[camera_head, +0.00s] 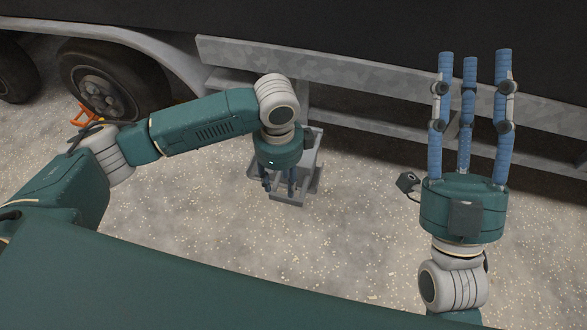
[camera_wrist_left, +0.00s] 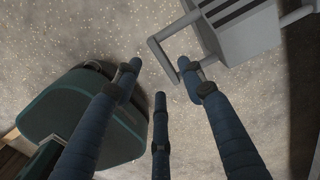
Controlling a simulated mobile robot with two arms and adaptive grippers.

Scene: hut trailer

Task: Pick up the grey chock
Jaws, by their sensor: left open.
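The grey chock (camera_head: 309,160) is on the speckled ground below the trailer's side rail in the head view, partly hidden behind my left gripper (camera_head: 279,187). In the left wrist view the chock (camera_wrist_left: 243,36) is at the upper right, with dark slots and a bar-like handle frame. My left gripper (camera_wrist_left: 161,76) points down with its fingers apart and nothing between them. Its right fingertip overlaps the handle frame in that view; I cannot tell whether they touch. My right gripper (camera_head: 474,58) has its fingers extended, open and empty, at the right of the head view.
The trailer's metal side rail (camera_head: 380,90) runs across the back. A wheel (camera_head: 105,85) stands at the upper left with an orange object (camera_head: 85,116) by it. The ground (camera_head: 360,240) between my arms is clear.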

